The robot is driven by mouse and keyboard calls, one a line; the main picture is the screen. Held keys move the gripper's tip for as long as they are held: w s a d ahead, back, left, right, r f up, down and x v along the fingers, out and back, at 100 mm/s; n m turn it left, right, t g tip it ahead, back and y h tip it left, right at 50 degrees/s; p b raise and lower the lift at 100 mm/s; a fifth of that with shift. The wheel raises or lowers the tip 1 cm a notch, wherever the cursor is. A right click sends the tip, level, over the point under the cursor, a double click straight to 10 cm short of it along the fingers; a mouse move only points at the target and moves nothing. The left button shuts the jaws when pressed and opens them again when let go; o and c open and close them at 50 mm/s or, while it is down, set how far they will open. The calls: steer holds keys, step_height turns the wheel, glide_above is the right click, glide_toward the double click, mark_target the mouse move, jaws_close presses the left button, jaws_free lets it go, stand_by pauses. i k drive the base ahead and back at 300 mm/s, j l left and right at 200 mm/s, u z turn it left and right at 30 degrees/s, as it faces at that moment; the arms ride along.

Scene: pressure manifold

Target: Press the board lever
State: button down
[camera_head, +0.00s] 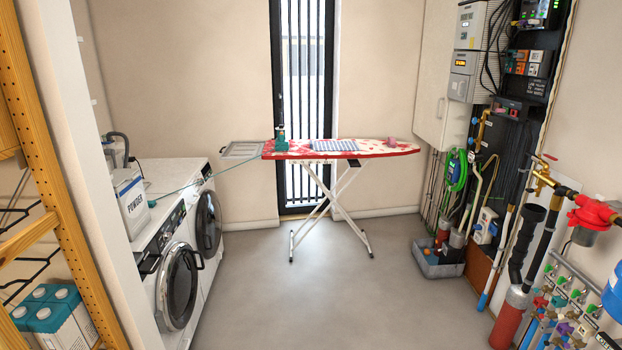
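An ironing board (380,147) with a red and white patterned cover stands unfolded at the back, in front of the barred window. Its white crossed legs (325,210) rest on the floor. A small dark part (355,163) shows under the board's edge, right of the middle; I cannot tell for sure that it is the lever. A green iron (281,142) stands at the board's left end, and a folded checked cloth (334,145) lies on top. My gripper is not in view.
Washing machines (178,285) line the left side, behind a wooden shelf frame (45,150). Pipes, a red cylinder (510,320), valves and electrical boxes crowd the right wall. A grey crate (436,266) stands on the floor there. The middle floor is clear.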

mark_target(352, 162)
steer(key=i+u, duration=0.1)
steer(key=i, duration=2.4)
steer(key=i+u, duration=0.1)
steer(key=i, duration=0.5)
steer(key=i+l, duration=0.15)
steer(key=i, duration=0.4)
steer(key=i+l+u, duration=0.15)
steer(key=i, duration=0.45)
steer(key=i+l+u, duration=0.1)
steer(key=i, duration=0.45)
steer(key=i+l, duration=0.2)
steer(key=i, duration=0.35)
steer(key=u, duration=0.05)
